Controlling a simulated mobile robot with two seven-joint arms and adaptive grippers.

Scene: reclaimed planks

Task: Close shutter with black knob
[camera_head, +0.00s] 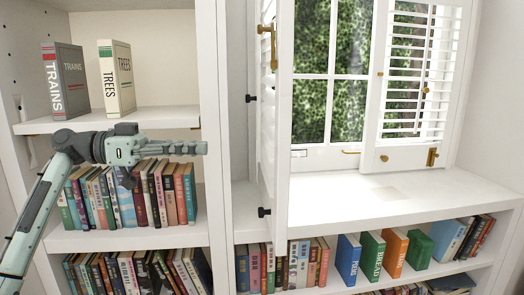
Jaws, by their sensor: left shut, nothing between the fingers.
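A white louvered shutter (266,130) stands open at the left side of the window, swung outward and seen nearly edge-on. Two small dark fittings show at its left side, an upper one (251,98) and a lower one (263,212); I cannot tell which of them is a knob. A second louvered shutter (408,75) lies across the right part of the window, with brass-coloured knobs. My left gripper (198,148) is shut and empty, in front of the bookcase and left of the open shutter, apart from it. My right gripper is not in view.
A bookcase with rows of books (150,195) stands behind my left arm. Two upright books, TRAINS (72,85) and TREES (122,80), stand on its upper shelf. The white window sill (375,200) is clear. More books (348,258) stand below it.

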